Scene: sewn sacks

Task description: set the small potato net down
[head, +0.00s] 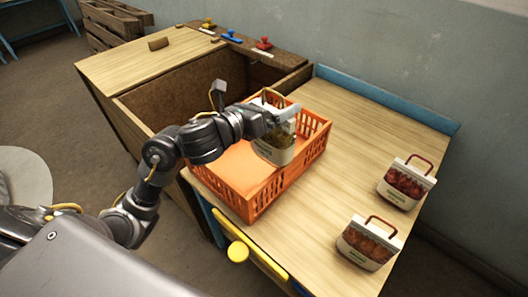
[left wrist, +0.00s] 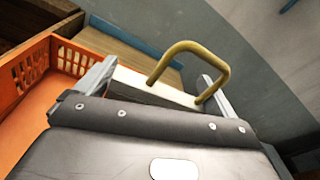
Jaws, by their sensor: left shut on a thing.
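The small potato net (head: 274,148) is a white-banded bag with brownish contents, and its yellow-tan carry handle shows in the left wrist view (left wrist: 190,62). My left gripper (head: 284,118) is shut on the net's top band (left wrist: 150,88), with one finger on each side in the left wrist view. The net hangs over or in the orange crate (head: 248,208); I cannot tell whether its bottom touches the crate floor. Its far side is hidden by the gripper. My right gripper is not in view.
Two bags with red handles, one with red contents (head: 405,184) and one with reddish-brown contents (head: 368,244), stand on the wooden table (head: 350,130) to the right. An open brown bin (head: 180,92) lies behind the crate. The table's middle right is clear.

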